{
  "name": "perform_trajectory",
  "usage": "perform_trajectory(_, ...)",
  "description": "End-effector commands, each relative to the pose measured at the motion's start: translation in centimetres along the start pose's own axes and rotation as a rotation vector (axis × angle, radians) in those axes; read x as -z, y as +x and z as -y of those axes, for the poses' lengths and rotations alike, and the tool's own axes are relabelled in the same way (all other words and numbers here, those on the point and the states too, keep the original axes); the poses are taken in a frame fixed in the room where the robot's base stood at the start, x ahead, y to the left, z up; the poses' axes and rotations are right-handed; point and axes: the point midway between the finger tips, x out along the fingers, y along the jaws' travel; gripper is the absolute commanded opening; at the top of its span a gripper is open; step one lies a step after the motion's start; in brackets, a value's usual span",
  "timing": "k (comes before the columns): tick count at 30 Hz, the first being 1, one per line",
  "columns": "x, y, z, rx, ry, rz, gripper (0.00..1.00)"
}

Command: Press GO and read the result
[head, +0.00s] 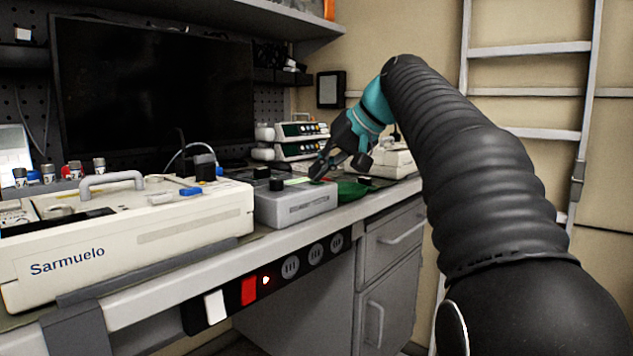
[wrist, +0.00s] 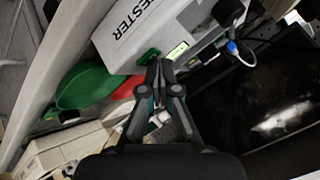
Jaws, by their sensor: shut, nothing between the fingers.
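The grey tester box (head: 295,207) stands on the bench in the middle of the head view, with a black knob (head: 276,185) on top. In the wrist view the tester (wrist: 130,25) shows the word "TESTER", a green button (wrist: 148,55) and a small lit green display (wrist: 177,51). The display's text is too small to read. My gripper (head: 318,177) is shut and empty, pointing down over the right end of the tester. In the wrist view its fingertips (wrist: 158,66) are just beside the green button. I cannot tell whether they touch it.
A large cream case marked "Sarmuelo" (head: 130,245) stands left of the tester. A dark monitor (head: 150,90) is behind. A green dish (head: 352,190) lies right of the tester, with stacked pumps (head: 302,130) farther back. The bench's front edge (head: 375,207) is close.

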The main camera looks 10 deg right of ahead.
Motion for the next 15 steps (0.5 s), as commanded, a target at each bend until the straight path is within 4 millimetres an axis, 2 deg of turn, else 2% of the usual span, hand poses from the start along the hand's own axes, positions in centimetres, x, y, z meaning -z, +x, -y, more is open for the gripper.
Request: perform_trajectory(15,0.67,-0.90,0.64,0.000,0.001,0.001,0.00)
